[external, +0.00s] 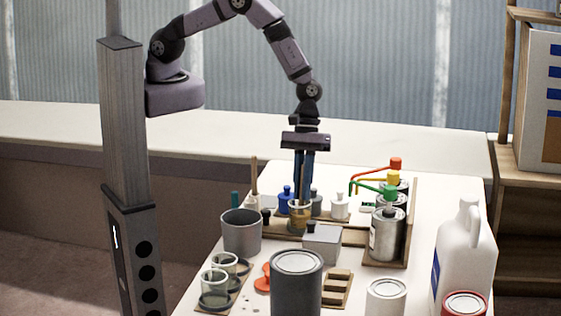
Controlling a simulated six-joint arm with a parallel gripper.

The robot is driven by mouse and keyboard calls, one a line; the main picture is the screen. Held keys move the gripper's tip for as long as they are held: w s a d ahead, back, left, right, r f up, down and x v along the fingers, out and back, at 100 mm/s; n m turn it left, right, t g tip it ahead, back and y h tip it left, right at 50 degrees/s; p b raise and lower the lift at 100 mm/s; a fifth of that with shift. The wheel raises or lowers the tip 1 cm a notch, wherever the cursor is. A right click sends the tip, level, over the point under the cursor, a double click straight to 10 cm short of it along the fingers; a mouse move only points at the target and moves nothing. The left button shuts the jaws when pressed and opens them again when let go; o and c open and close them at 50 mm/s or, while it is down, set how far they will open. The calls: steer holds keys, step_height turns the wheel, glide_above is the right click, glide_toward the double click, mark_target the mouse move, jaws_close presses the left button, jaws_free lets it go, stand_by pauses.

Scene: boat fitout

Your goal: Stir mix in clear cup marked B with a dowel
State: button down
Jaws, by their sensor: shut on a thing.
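My gripper (303,198) points straight down at the middle of the worktop. Its dark blue fingers are shut at the rim of a clear cup (299,219) with amber mix in it. The cup looks upright; I cannot tell whether it rests on the wood beneath, and no letter on it can be read. A tan dowel (254,174) stands upright in a white holder to the left of the gripper. Two more clear cups, a far one (224,262) and a near one (215,284), stand at the front left.
A grey bucket (241,234), a grey box (322,244) and a large dark can (296,288) stand near the cup. Blue (286,203) and white (340,208) bottles stand behind. Cans with coloured pumps (388,236) are to the right. A white jug (464,258) stands at far right.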

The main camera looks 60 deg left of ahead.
steer(key=shift+d, duration=0.2)
steer(key=shift+w+a, duration=0.1)
steer(key=shift+w, duration=0.05)
steer(key=shift+r, duration=0.2)
steer(key=p+v, duration=0.6)
steer(key=v, duration=0.2)
stand_by(0.7)
steer(key=shift+a, duration=0.1)
steer(key=shift+w+r, duration=0.1)
steer(key=shift+r, duration=0.05)
stand_by(0.4)
step_height(320, 180, up, 4)
steer(key=p, duration=0.3)
